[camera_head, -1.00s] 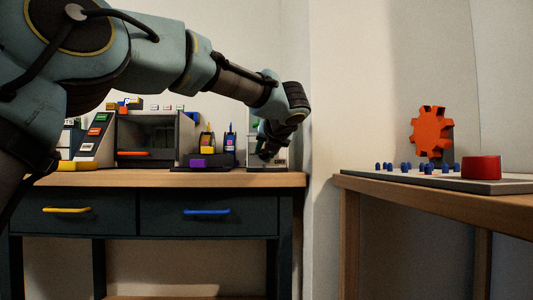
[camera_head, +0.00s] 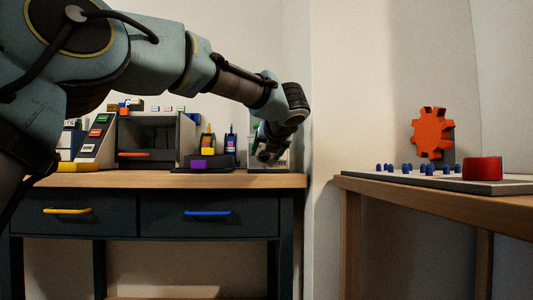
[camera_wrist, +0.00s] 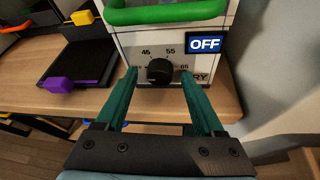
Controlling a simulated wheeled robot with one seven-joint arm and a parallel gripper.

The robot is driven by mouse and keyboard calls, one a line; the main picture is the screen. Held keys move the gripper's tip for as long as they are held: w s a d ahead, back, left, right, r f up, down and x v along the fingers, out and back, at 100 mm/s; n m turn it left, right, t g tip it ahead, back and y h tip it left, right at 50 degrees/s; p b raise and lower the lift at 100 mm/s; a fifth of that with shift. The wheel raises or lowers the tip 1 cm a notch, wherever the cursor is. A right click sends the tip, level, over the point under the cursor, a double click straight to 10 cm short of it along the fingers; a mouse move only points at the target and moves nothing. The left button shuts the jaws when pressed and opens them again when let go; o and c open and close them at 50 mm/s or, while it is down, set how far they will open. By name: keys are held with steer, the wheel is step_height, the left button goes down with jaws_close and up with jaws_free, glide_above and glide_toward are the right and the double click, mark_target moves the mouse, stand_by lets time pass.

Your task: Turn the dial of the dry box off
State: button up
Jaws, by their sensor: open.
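The dry box (camera_wrist: 140,45) is a pale box with a green handle (camera_wrist: 165,12) on top, and it stands on the wooden table. On its front is a black round dial (camera_wrist: 159,71) with printed numbers such as 45, 55 and 65 around it. A blue OFF label (camera_wrist: 205,44) sits at the upper right of the dial. My gripper (camera_wrist: 160,78) is open, with one green finger on each side of the dial, apart from it as far as I can see. In the head view the dry box (camera_head: 283,160) is partly hidden behind my gripper (camera_head: 264,156).
A dark tray with a purple block (camera_wrist: 58,84) lies left of the dry box. The head view also shows a printer (camera_head: 147,140) further left.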

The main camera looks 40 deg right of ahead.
steer(key=shift+s, duration=0.1)
steer(key=p+v, duration=0.2)
steer(key=v, duration=0.8)
steer(key=shift+s+a, duration=0.2)
steer(key=shift+s, duration=0.05)
steer(key=shift+r, duration=0.1)
